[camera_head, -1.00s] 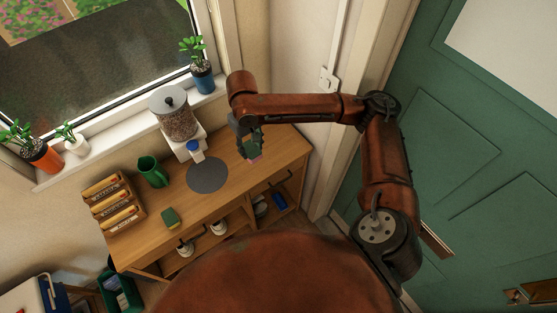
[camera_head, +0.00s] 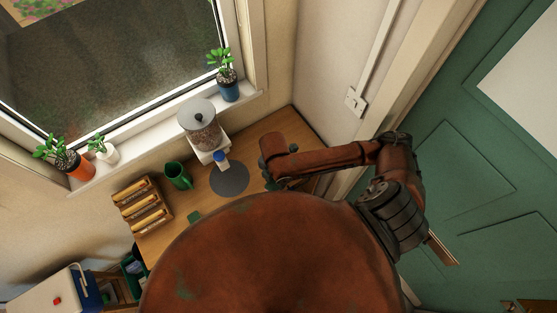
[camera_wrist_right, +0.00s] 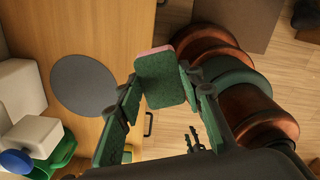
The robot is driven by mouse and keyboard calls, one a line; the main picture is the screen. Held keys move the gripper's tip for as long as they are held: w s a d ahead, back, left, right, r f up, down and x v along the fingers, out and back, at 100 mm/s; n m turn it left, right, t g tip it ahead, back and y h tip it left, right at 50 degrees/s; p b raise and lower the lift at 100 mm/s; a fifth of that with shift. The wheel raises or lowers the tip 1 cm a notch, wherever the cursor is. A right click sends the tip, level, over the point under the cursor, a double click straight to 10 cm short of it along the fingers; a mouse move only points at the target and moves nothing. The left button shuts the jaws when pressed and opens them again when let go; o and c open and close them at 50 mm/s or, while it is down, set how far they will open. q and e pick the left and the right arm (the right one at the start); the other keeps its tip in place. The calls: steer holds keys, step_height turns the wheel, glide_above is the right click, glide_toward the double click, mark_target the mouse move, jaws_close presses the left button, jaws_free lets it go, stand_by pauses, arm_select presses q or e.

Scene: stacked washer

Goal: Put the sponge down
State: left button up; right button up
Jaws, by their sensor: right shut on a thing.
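The sponge (camera_wrist_right: 160,80), green with a pink edge, shows in the right wrist view between the two fingers of my right gripper (camera_wrist_right: 160,92), which is shut on it. In that view the sponge overlaps the counter's front edge; its height above the counter is unclear. In the head view my right gripper (camera_head: 267,178) is at the right end of the wooden counter (camera_head: 200,190), and the sponge is hidden there. A small dark pronged shape (camera_wrist_right: 197,140) in the right wrist view looks like my left gripper; its state is unclear.
A grey round mat (camera_head: 229,180) lies on the counter, with a dispenser (camera_head: 200,125) behind it. A green mug (camera_head: 178,175) and a wooden rack (camera_head: 142,203) stand left. Another green sponge (camera_head: 194,216) is partly hidden by my body. Bare counter lies right of the mat.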

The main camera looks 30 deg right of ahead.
steer(key=w+d+f, duration=0.3)
steer(key=w+d+f+p, duration=0.1)
steer(key=w+d+f, duration=0.1)
steer(key=w+f, duration=0.1)
steer(key=w+d+f, duration=0.3)
steer(key=w, duration=0.1)
steer(key=shift+d+f, duration=0.15)
steer(key=shift+d, duration=0.15)
steer(key=shift+w+d+f, duration=0.15)
steer(key=shift+w+f, duration=0.1)
step_height(320, 180, down, 3)
steer(key=shift+p, duration=0.3)
arm_select(q)
steer(key=shift+s+r, duration=0.25)
steer(key=shift+r, duration=0.55)
arm_select(e)
steer(key=shift+f, duration=0.1)
steer(key=o, duration=1.1)
steer(key=shift+f, duration=0.1)
arm_select(q)
steer(key=shift+s, duration=0.1)
